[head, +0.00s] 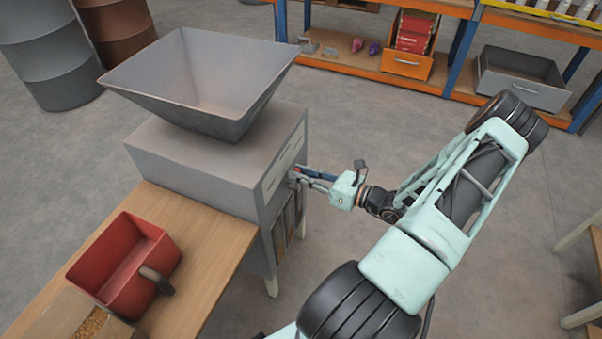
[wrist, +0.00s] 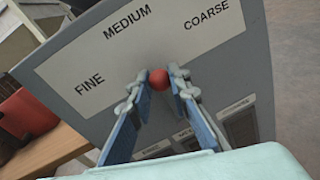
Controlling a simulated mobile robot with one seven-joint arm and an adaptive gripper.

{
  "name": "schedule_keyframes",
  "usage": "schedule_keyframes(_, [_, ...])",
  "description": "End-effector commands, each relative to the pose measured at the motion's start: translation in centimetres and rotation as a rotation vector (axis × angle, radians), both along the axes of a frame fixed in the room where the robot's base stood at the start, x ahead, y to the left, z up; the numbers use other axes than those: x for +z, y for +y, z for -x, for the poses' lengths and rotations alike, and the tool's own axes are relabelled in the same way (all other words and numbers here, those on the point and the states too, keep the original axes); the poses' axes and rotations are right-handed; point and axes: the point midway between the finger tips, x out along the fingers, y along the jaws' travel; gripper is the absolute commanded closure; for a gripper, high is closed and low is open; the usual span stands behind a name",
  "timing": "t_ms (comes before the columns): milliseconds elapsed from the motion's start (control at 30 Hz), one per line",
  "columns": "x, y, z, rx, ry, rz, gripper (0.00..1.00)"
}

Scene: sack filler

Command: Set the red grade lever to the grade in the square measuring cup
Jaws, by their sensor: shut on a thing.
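My gripper (head: 306,174) reaches the label side of the grey sack filler (head: 210,160). In the wrist view its fingers (wrist: 160,88) are closed around the red knob (wrist: 159,79) of the grade lever. The panel (wrist: 75,60) reads FINE, MEDIUM and COARSE in an arc from left to right. The knob sits below the labels, under the stretch between MEDIUM and COARSE; the lever's shaft is hidden. A box of golden grain (head: 93,322) is cut off at the lower left of the head view. I cannot tell whether it is the square cup, or its grain size.
A red container with a dark handle (head: 125,262) stands on the wooden table (head: 190,275). A grey hopper (head: 200,80) tops the filler. Drums (head: 55,60) stand behind left. Shelves with an orange bin (head: 407,55) and a grey bin (head: 520,80) run along the back. Floor between is clear.

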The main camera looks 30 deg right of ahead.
Motion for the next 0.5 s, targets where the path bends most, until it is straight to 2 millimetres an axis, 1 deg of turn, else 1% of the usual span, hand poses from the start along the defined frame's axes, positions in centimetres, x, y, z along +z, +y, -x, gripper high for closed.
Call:
schedule_keyframes(33, [-0.07,-0.09,0.02,-0.002,0.001,0.001,0.8])
schedule_keyframes(167, [-0.06,-0.07,0.02,-0.002,0.001,0.001,0.65])
schedule_keyframes(400, [-0.03,-0.03,0.02,-0.001,0.0,0.002,0.65])
schedule_keyframes(500, [0.01,-0.23,0.31,-0.001,0.0,0.002,0.65])
